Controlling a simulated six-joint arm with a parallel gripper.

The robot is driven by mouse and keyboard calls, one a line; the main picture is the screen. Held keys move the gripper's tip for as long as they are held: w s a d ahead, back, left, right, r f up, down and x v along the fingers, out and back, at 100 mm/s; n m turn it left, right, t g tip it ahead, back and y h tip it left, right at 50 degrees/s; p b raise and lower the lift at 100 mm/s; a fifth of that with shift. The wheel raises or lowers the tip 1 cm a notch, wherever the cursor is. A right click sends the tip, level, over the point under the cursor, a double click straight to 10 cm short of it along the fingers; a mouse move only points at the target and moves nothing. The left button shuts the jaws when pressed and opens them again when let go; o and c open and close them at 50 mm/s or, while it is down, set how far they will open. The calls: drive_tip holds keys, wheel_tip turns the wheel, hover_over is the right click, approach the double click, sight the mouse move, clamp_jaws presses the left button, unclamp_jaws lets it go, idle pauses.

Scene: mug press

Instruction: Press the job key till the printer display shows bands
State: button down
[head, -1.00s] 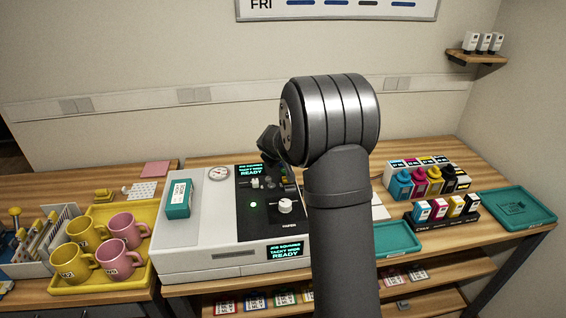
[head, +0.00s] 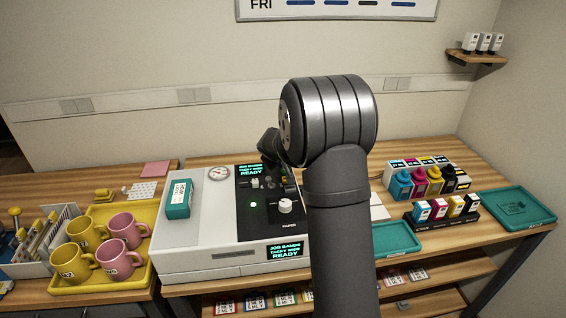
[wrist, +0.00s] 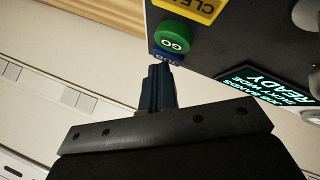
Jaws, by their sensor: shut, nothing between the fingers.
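The printer (head: 215,240) is a light box with a black control panel. Its front display (head: 285,250) reads JOB BANDS, TACKY WIDE, READY. The panel display (head: 250,170) is partly covered by my arm in the head view; in the wrist view it also shows BANDS and READY (wrist: 265,88). The blue job key (wrist: 168,56) is just beyond my fingertips, partly hidden by them. My gripper (wrist: 164,70) is shut and empty, its tips at the key's edge. I cannot tell whether they touch it. In the head view the fingertips are hidden.
A round green GO button (wrist: 173,38) sits beside the job key, with a yellow CLEAR key (wrist: 195,8) beyond it. A white knob (head: 285,206) and a teal box (head: 178,198) are on the printer. A yellow tray (head: 100,283) of mugs stands left.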

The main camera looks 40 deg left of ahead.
idle(0.4)
drive_tip(key=shift+r, duration=0.8)
drive_tip(key=shift+r, duration=2.55)
drive_tip(key=shift+f, duration=0.15)
wheel_tip(320, 180, up, 4)
